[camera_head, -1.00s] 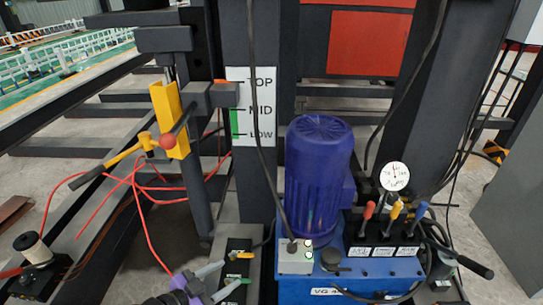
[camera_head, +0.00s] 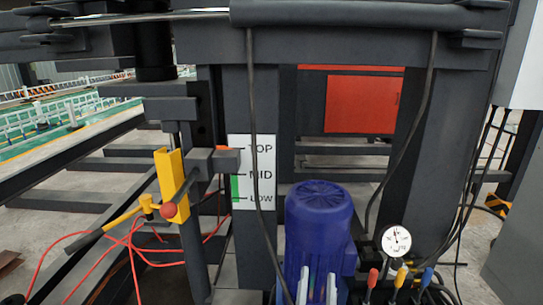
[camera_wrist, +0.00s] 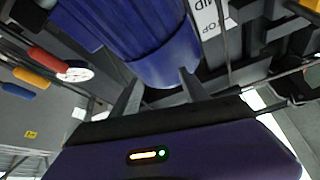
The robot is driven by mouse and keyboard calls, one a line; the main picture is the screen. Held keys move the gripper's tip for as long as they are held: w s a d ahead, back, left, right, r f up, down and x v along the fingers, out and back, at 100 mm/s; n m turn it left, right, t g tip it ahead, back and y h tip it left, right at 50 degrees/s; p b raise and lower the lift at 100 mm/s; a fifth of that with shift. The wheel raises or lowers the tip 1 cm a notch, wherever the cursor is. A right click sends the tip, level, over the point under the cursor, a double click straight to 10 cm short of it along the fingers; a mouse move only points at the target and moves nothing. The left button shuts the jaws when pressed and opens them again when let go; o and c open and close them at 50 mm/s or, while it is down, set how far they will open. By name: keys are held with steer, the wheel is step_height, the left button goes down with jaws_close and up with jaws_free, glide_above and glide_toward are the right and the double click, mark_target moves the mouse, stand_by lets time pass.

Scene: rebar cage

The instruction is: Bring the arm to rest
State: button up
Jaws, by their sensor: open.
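My gripper (camera_head: 317,272) shows at the bottom edge of the head view, its two pale fingers pointing up in front of the blue motor (camera_head: 319,215). In the wrist view my gripper (camera_wrist: 160,80) has its dark fingers spread apart with nothing between them. The blue motor (camera_wrist: 165,55) lies beyond the fingertips there; I cannot tell how close. The rest of my arm is out of the head view.
Coloured valve levers (camera_head: 400,276) and a round gauge (camera_head: 396,240) stand right of the motor. A yellow bracket (camera_head: 171,185) with a red-knobbed lever (camera_head: 168,210) is at left, with red cables (camera_head: 130,245). A dark press frame (camera_head: 350,14) crosses the top.

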steer(key=s+d+r+n+g+y+p, duration=0.1)
steer(key=s+d+r+n+g+p, duration=0.1)
steer(key=s, duration=1.3)
steer(key=s+d+r+n+g+y+p, duration=0.2)
steer(key=s+d+r+g, duration=0.1)
steer(key=s, duration=1.3)
steer(key=s+d+r+n+g+y+p, duration=0.1)
steer(key=s+d+r+n+g+p, duration=0.1)
steer(key=s, duration=1.4)
steer(key=shift+s+d+r, duration=0.15)
steer(key=shift+d+r, duration=0.35)
steer(key=shift+d, duration=0.4)
